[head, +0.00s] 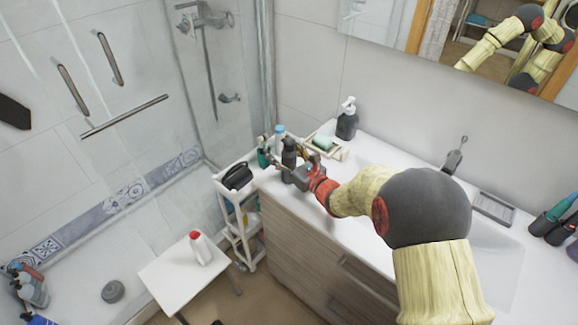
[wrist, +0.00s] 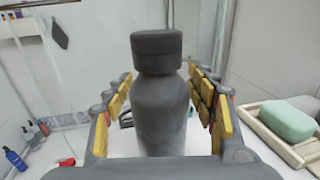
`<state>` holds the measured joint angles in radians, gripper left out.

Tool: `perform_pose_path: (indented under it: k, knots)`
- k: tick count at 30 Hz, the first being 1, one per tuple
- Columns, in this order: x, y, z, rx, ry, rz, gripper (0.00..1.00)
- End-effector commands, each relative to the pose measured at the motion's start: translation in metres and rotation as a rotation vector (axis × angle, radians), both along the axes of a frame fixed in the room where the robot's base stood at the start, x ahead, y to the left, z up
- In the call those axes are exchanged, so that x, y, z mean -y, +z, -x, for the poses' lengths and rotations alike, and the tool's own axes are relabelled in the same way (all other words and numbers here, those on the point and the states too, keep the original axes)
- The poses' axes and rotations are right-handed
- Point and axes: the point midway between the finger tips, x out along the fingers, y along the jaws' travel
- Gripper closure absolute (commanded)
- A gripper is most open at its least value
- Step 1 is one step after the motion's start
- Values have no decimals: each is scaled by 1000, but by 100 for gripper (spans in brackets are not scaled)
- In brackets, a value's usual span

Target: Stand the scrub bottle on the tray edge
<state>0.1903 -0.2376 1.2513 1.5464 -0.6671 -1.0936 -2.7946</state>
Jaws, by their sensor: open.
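A dark grey bottle with a dark cap (wrist: 160,110) stands upright between the two fingers of my gripper (wrist: 160,80) in the wrist view. I take it for the scrub bottle, though no label can be read. In the head view this bottle (head: 289,153) is on the counter's left end, just beyond my gripper (head: 297,165). The fingers are open on both sides of it, with a gap visible. A light tray (head: 340,155) holding a green soap bar (head: 322,142) lies to its right; it also shows in the wrist view (wrist: 285,148).
A white cart (head: 228,190) with a black item (head: 237,177) on top stands left of the counter. A dark pump bottle (head: 347,122) and a blue-capped bottle (head: 279,135) are nearby. A red-capped white bottle (head: 200,248) stands on a low white stool (head: 165,275).

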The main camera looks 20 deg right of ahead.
Motion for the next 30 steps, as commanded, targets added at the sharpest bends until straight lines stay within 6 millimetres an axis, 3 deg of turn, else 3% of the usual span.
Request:
perform_pose_path:
  k: [6, 30]
  knots:
    - [0, 1, -1, 1, 0, 0, 45]
    - [0, 1, 0, 0, 0, 0, 90]
